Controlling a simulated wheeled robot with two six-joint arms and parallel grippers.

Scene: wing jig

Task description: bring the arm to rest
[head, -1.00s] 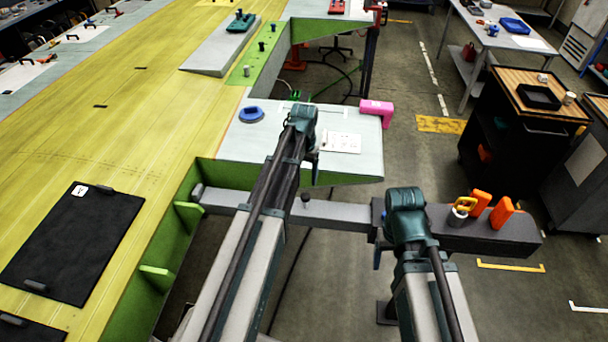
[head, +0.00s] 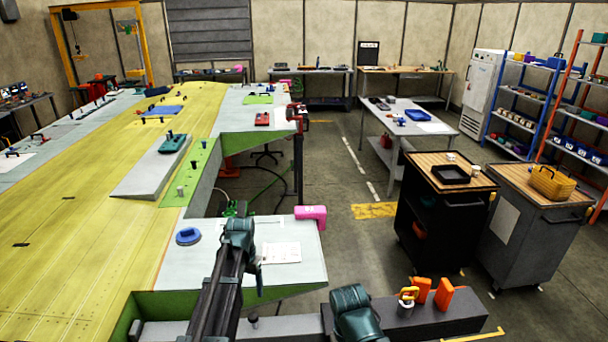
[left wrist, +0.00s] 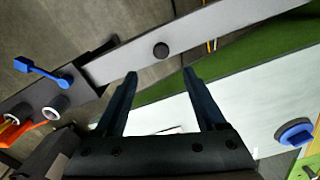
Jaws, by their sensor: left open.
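My left arm (head: 228,280) reaches forward from the bottom of the head view, over the near edge of the white-topped bench. In the left wrist view, the two dark fingers of my left gripper (left wrist: 160,75) stand apart with nothing between them. They point toward a grey beam (left wrist: 200,38) with a black knob (left wrist: 160,50). Only a teal joint of my right arm (head: 357,315) shows, at the bottom of the head view. The right gripper is not visible.
The white bench (head: 300,245) holds a pink tool (head: 311,214), a blue round object (head: 188,236) and a paper sheet. Orange pieces (head: 432,292) stand on a dark block (head: 425,315). The yellow wing panel (head: 60,230) lies left. Dark carts (head: 440,215) stand right.

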